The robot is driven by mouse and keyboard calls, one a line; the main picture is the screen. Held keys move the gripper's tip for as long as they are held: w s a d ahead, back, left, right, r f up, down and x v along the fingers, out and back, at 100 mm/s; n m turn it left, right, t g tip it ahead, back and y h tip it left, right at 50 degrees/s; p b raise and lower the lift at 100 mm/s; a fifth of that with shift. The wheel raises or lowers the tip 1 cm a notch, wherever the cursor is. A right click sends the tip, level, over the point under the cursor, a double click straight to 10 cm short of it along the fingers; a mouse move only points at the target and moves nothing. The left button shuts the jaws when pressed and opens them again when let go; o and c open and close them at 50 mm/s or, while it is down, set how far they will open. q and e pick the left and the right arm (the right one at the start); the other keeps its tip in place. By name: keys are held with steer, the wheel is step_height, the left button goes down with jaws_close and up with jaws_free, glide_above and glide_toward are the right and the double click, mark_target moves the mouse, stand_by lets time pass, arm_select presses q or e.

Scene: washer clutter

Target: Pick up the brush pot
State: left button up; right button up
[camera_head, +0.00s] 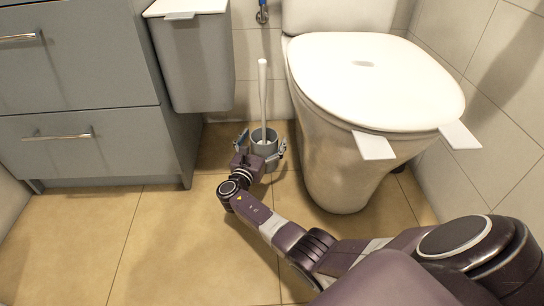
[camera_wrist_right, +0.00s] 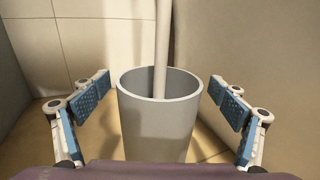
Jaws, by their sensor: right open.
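The brush pot (camera_head: 264,147) is a grey cup standing upright on the tiled floor between the cabinet and the toilet. A white brush handle (camera_head: 263,95) rises out of it. In the right wrist view the pot (camera_wrist_right: 158,128) fills the middle, with the handle (camera_wrist_right: 161,50) coming out of its open top. My right gripper (camera_head: 262,148) is open, with one finger on each side of the pot. In the wrist view a gap shows between the pot and each blue-padded finger of the gripper (camera_wrist_right: 158,100). My left gripper is not in view.
The toilet (camera_head: 335,170) stands close on the right of the pot. A grey drawer cabinet (camera_head: 90,100) and a grey bin (camera_head: 195,60) with a white lid are on the left. A wall is close behind. The floor (camera_head: 150,240) in front is clear at left.

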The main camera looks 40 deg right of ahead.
steer(key=shift+c, duration=0.3)
steer(key=c, duration=2)
steer(key=shift+w+r, duration=0.1)
steer(key=shift+r, duration=0.2)
steer(key=shift+c, duration=0.6)
steer(key=shift+r, duration=0.1)
